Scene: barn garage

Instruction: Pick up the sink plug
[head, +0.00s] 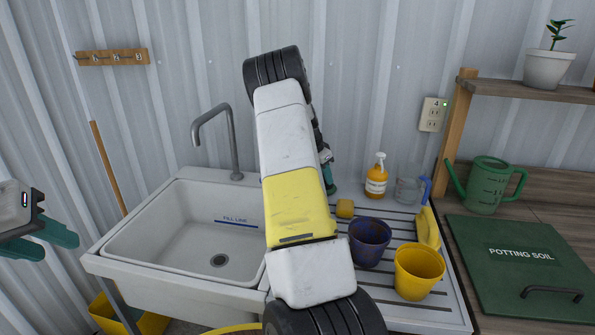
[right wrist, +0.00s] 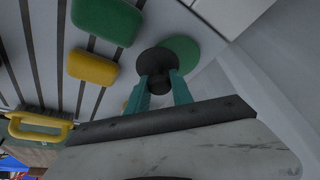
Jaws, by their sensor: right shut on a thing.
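The sink plug (right wrist: 155,62) is a dark round piece in the right wrist view, held between the teal fingers of my right gripper (right wrist: 161,86). My right gripper is shut on it, above the drainboard edge beside the basin. In the head view my right arm covers most of that gripper (head: 327,172), and the plug cannot be made out. A green disc (right wrist: 184,53) shows just beyond the plug; whether they touch is unclear. My left gripper (head: 42,240) is at the far left, left of the sink, empty, with its teal fingers apart.
The white sink (head: 150,245) has an open drain and a grey tap (head: 234,140). The drainboard carries a yellow sponge (head: 345,208), purple cup (head: 370,240), yellow cup (head: 418,270), soap bottle (head: 376,180) and clear jug (head: 408,188). A green watering can (head: 487,186) stands right.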

